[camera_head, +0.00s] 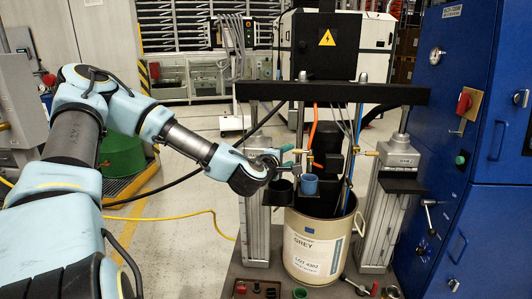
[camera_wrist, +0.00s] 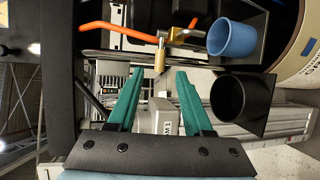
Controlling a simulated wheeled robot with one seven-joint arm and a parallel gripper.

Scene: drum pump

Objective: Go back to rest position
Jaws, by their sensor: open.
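My arm reaches from the left of the head view toward the drum pump. My gripper (camera_head: 286,158) is at its end, just left of the pump's middle, near a black cup (camera_head: 280,191) and a blue cup (camera_head: 309,184). In the wrist view, the teal fingers of my gripper (camera_wrist: 160,73) are spread apart with nothing held between them.
An open drum (camera_head: 313,247) with a label stands under the pump's black crossbar (camera_head: 333,94), between two grey columns. A blue cabinet (camera_head: 453,135) stands at the right. Small parts lie at the front. A yellow cable (camera_head: 160,217) crosses the floor at the left.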

